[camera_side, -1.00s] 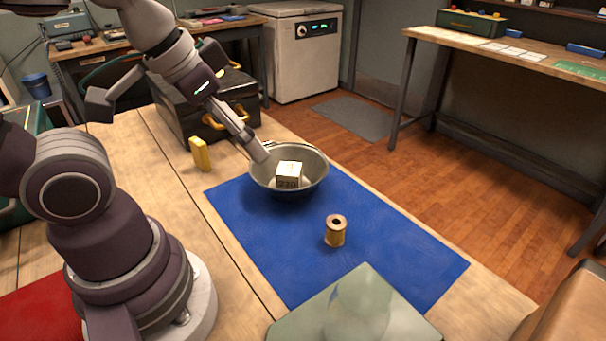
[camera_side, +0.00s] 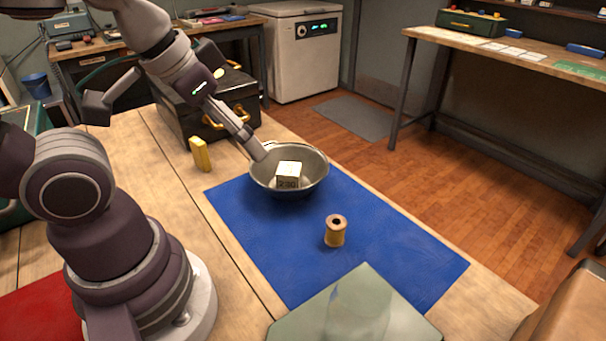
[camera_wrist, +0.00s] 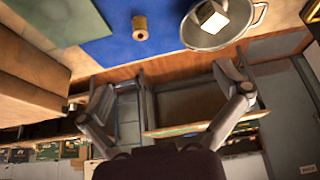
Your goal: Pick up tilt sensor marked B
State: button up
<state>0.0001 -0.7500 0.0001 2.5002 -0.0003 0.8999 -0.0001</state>
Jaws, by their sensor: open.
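No letter B is readable on anything, so I cannot tell which item is the tilt sensor. A small white cube (camera_side: 289,168) with dark marks on its front face sits in a metal bowl (camera_side: 322,170) on the blue mat. The wrist view shows the cube (camera_wrist: 213,17) and bowl (camera_wrist: 196,47) at the upper right. My gripper (camera_side: 180,131) is open and empty, its fingers spread wide. In the side view one fingertip overlaps the bowl's left rim; contact is unclear. The wrist view shows both fingers of my gripper (camera_wrist: 165,85) apart, below the bowl in the picture.
A spool (camera_side: 335,231) stands on the blue mat (camera_side: 395,262). A yellow block (camera_side: 200,154) stands left of the mat. A dark case (camera_side: 180,122) with yellow handles is behind my gripper. A grey-green slab (camera_side: 355,310) lies at the front. The mat's right side is clear.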

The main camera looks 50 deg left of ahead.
jog(key=c, duration=0.8)
jog(key=shift+c, duration=0.2)
jog(key=n+g+y, duration=0.5)
jog(key=n+g, duration=0.1)
jog(key=n, duration=1.4)
send_over(198, 154)
jog(key=w+d, duration=0.1)
jog(key=f, duration=1)
jog(key=shift+w+f, duration=0.2)
jog(key=shift+f, duration=0.15)
jog(key=x, duration=0.6)
jog(key=d+x, duration=0.1)
jog(key=x, duration=0.2)
jog(key=shift+s+a+f, duration=0.2)
jog(key=shift+s+f, duration=0.05)
jog(key=shift+f, duration=0.3)
